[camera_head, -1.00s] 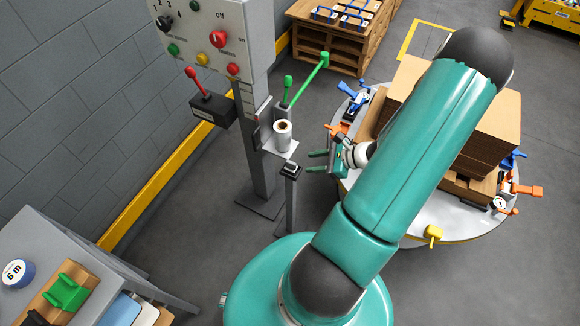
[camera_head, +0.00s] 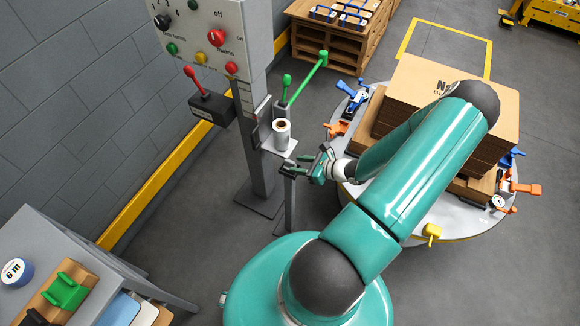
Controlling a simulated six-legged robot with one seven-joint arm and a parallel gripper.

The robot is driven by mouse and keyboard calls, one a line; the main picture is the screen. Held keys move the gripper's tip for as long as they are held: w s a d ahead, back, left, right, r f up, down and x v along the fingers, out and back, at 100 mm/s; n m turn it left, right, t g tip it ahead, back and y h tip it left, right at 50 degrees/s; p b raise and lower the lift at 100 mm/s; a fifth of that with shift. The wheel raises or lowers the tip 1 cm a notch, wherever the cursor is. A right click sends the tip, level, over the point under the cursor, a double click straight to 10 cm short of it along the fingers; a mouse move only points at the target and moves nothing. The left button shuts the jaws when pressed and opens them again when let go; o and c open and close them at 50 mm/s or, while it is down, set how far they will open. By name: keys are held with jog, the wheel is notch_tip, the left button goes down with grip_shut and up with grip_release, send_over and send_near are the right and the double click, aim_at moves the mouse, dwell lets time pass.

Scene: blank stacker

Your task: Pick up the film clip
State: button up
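My gripper (camera_head: 301,168) has its teal fingers pointing left, at the top of a thin grey post (camera_head: 290,205). The fingers look spread apart, with nothing clearly held between them. A small dark piece on top of this post may be the film clip; the fingers now overlap it in the picture, so I cannot make it out. I cannot tell whether the fingers touch it. A white film roll (camera_head: 282,132) stands upright on a small grey shelf (camera_head: 287,148) just above and left of the gripper.
A control panel (camera_head: 210,35) on a column and a red-handled lever box (camera_head: 208,105) stand to the left. A green lever (camera_head: 308,78) rises behind the roll. A round table (camera_head: 460,226) with stacked cardboard blanks (camera_head: 440,80) and coloured clamps is at right.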

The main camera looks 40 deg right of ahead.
aim_at(292, 162)
jog(key=x, duration=0.4)
jog(key=shift+w, duration=0.45)
jog(key=shift+r, duration=0.1)
grip_shut()
jog(key=shift+r, duration=0.15)
